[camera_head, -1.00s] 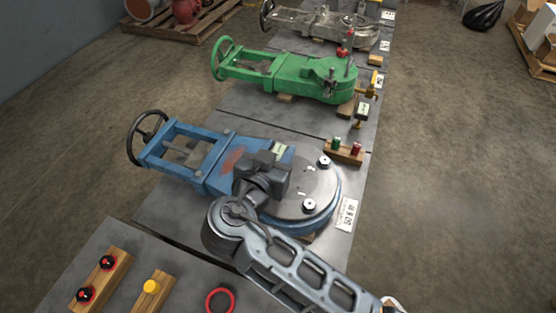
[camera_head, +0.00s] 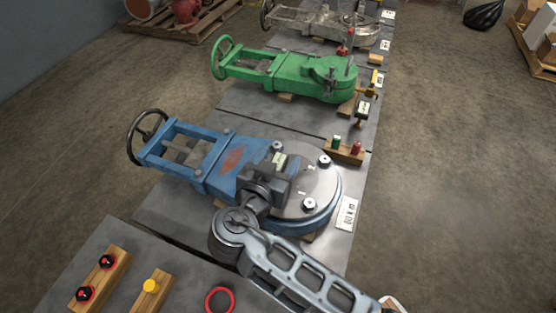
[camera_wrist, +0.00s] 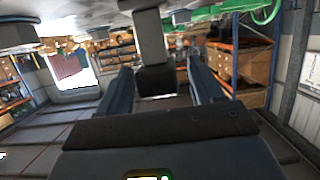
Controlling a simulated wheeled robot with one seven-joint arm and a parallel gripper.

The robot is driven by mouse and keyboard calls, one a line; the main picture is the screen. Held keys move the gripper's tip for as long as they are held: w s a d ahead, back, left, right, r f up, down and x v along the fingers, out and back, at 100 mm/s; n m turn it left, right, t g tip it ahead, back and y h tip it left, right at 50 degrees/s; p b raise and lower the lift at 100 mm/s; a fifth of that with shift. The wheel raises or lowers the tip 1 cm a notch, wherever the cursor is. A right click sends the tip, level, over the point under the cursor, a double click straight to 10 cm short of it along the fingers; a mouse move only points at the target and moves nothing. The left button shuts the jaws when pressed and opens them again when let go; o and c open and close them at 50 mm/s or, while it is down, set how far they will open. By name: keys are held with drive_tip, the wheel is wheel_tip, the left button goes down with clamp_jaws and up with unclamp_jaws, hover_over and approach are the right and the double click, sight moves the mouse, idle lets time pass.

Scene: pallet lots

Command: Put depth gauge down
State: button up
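My gripper (camera_head: 268,178) is low over the near part of the blue gate valve (camera_head: 215,160), beside its round grey flange face. In the wrist view my gripper (camera_wrist: 160,88) has its two dark fingers apart. A grey post with a dark block end (camera_wrist: 156,78) shows between them, with gaps at the sides. It seems to be the depth gauge, but I cannot tell for certain. In the head view my gripper and wrist hide that spot. A small dark device with a pale face (camera_head: 362,110) stands beside the green valve.
Studs (camera_head: 309,205) stand on the flange face. The green valve (camera_head: 300,75) is farther back. Wooden blocks and a red ring (camera_head: 220,300) lie in front.

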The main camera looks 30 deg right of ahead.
drive_tip(key=shift+r, duration=0.1)
drive_tip(key=shift+s+a+r, duration=0.1)
drive_tip(key=shift+a, duration=0.05)
drive_tip(key=v, duration=1.1)
drive_tip(key=shift+s+a+b, duration=0.15)
drive_tip(key=shift+a+b, duration=0.1)
drive_tip(key=shift+b, duration=0.05)
drive_tip(key=shift+d, duration=0.1)
